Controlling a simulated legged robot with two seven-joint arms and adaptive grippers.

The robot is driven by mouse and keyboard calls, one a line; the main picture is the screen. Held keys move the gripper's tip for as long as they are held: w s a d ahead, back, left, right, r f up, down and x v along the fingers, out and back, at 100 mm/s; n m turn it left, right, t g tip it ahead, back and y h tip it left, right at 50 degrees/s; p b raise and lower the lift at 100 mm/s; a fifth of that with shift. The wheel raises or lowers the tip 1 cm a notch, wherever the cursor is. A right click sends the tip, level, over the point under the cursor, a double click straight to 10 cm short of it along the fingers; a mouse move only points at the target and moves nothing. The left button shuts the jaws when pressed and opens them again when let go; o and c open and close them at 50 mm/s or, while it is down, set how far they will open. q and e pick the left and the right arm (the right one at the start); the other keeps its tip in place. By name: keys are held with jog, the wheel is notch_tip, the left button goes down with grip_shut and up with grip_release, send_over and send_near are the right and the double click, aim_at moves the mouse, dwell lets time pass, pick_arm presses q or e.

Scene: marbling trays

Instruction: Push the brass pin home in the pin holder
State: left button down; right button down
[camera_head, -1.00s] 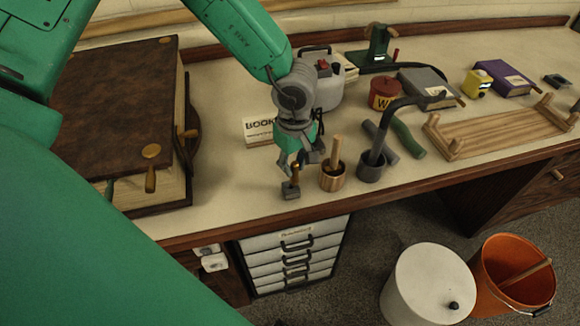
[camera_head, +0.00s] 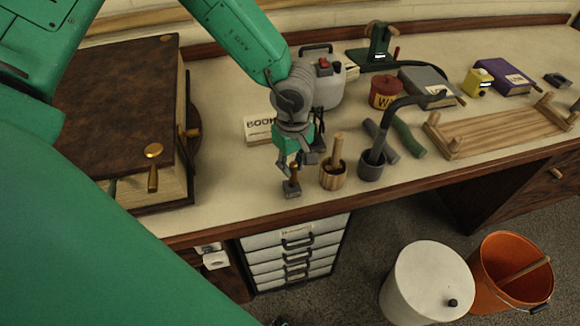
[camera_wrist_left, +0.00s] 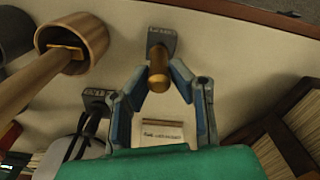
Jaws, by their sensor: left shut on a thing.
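The brass pin (camera_head: 295,172) stands roughly upright at the small grey pin holder (camera_head: 291,190), near the table's front edge. My left gripper (camera_head: 293,169) is over the holder, its fingers around the pin's upper part. In the left wrist view the rounded brass pin (camera_wrist_left: 158,72) lies between the fingertips of the left gripper (camera_wrist_left: 159,80), in line with the labelled grey holder (camera_wrist_left: 163,38). The gripper is shut on the pin. I cannot tell how deep the pin sits in the holder. My right gripper is not in view.
A wooden cup (camera_head: 333,180) with a wooden handle stands close right of the holder, then a dark grey cup (camera_head: 371,170). A large brown book (camera_head: 115,100) lies left. A "BOOK" card (camera_head: 258,128) stands behind. The table's front edge (camera_head: 330,205) is close.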

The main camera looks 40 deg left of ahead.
pick_arm(q)
jog(key=shift+a+f, duration=0.15)
jog(key=shift+f, duration=0.45)
jog(key=shift+f, duration=0.6)
jog(key=c, duration=1.4)
grip_release()
jog(key=shift+o, duration=0.2)
jog(key=shift+r, duration=0.1)
jog(key=shift+w+r, duration=0.1)
jog(key=shift+r, duration=0.25)
notch_tip(320, 180, up, 11)
jog(key=shift+r, duration=0.1)
